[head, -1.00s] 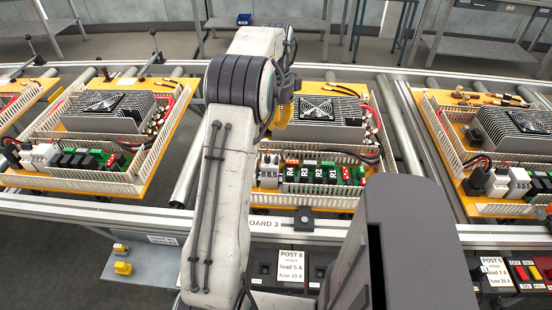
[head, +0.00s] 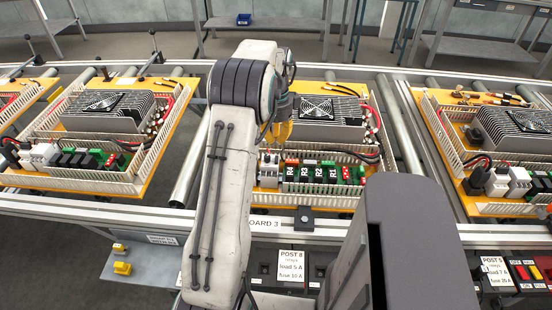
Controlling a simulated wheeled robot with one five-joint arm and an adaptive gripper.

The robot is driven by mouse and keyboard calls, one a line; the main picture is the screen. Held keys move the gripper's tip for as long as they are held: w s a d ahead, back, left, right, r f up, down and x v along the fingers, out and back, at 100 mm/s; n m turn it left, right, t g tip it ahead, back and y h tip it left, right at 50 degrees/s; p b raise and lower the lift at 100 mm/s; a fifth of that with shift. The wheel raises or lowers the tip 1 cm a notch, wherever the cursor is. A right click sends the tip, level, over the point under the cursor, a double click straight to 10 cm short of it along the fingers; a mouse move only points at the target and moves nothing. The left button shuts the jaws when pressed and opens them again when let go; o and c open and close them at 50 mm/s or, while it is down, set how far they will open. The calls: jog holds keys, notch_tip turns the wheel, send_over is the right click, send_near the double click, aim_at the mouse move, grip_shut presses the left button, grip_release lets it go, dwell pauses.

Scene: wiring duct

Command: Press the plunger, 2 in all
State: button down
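A finned heatsink with a fan (head: 322,115) stands behind the relays, right of my gripper. Slotted white duct (head: 345,157) and red and black wires border the relay row. Other boards lie left (head: 92,140) and right (head: 500,140) on the roller conveyor. A POST 8 panel (head: 291,267) is in front.

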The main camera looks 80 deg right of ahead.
aim_at(276, 166)
notch_tip(276, 166, down, 8)
jog(key=shift+f, duration=0.2)
dwell(0.6)
notch_tip(276, 166, down, 2)
jog(key=shift+f+b, duration=0.1)
jog(key=shift+b, duration=0.55)
jog(key=shift+a, duration=0.15)
jog(key=shift+f, duration=0.1)
notch_tip(276, 166, up, 15)
jog(key=p, duration=0.2)
jog(key=shift+d, duration=0.2)
jog(key=c, duration=1.9)
grip_release()
jog(key=shift+f, duration=0.1)
jog(key=shift+c, duration=0.2)
